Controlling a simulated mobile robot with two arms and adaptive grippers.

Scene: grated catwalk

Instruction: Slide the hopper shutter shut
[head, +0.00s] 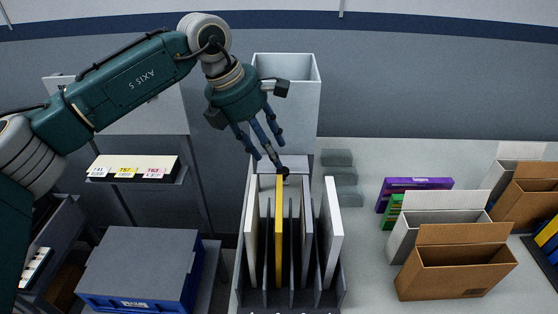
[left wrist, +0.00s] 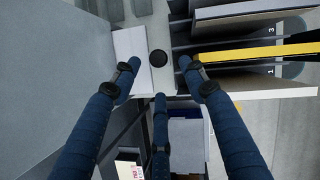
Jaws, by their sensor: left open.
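The pale grey hopper (head: 290,95) stands open-topped behind the divided rack. At its foot, a flat grey plate (head: 298,162), which looks like the shutter, lies at the rack's back end. A round black knob (head: 284,171) sits by it; the knob also shows in the left wrist view (left wrist: 158,58). My left gripper (head: 268,148) is open and empty, its blue fingers pointing down at the knob. In the left wrist view, its fingertips (left wrist: 160,76) spread around the knob with gaps visible. I cannot tell how far the shutter stands open. My right gripper is not in view.
The rack (head: 268,300) holds several upright boards, one yellow (head: 279,235). Cardboard boxes (head: 455,272) and purple and green items stand on the right counter. A blue crate (head: 140,302) and a labelled strip (head: 133,168) are at left. Counter just right of the rack is clear.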

